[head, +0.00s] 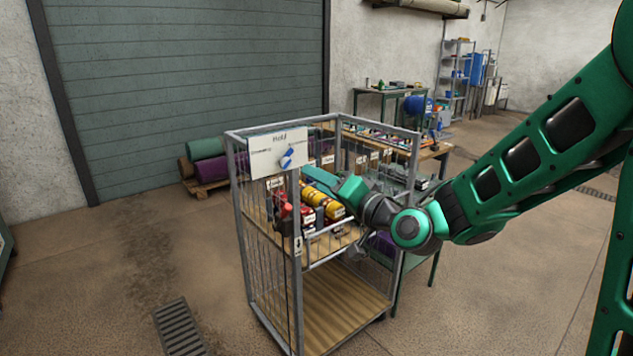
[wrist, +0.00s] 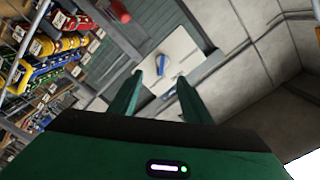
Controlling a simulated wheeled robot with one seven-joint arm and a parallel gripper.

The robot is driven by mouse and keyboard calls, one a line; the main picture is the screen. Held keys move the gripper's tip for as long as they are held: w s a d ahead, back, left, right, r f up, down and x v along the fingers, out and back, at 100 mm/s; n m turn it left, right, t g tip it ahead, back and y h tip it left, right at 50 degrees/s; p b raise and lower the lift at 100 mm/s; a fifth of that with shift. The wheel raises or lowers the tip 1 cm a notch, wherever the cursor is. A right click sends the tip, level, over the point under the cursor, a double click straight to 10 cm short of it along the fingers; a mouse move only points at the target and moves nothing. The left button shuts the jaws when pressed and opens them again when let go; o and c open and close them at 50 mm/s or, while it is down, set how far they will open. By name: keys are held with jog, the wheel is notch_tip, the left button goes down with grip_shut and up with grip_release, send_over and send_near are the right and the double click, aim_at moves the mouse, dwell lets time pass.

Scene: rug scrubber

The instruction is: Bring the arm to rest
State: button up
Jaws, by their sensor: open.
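My green arm reaches in from the right in the head view, over the right side of a grey wire cage trolley (head: 246,250). My gripper (wrist: 158,92) shows in the wrist view with its two green fingers apart and nothing between them.
Red and yellow items (head: 318,201) stand on the trolley's upper shelf; its wooden lower deck (head: 340,305) is bare. A workbench (head: 435,152) stands close behind. Rolled rugs (head: 205,148) lie on a pallet by the shutter. The floor left of the trolley is clear, with a drain grate (head: 178,328).

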jog(key=s+d+f+g+h, duration=0.3)
jog(key=s+d+f, duration=0.1)
jog(key=d, duration=0.5)
jog(key=s+d+f+n+g+h, duration=0.1)
jog(key=s+d+f+g+h, duration=0.15)
jog(key=s+d+f, duration=0.4)
jog(key=s+d+f+g+h, duration=0.2)
jog(key=s+d+g+h, duration=0.1)
jog(key=d, duration=0.7)
jog(key=s+d+m+g, duration=0.2)
jog(key=s+d, duration=0.3)
jog(key=s, duration=0.6)
jog(key=s+d+f+m+g+h, duration=0.1)
jog(key=s+d+g, duration=0.3)
jog(key=s, duration=0.8)
jog(key=shift+s+d+m+g, duration=0.2)
jog(key=shift+d+m+g, duration=0.15)
jog(key=shift+m, duration=0.15)
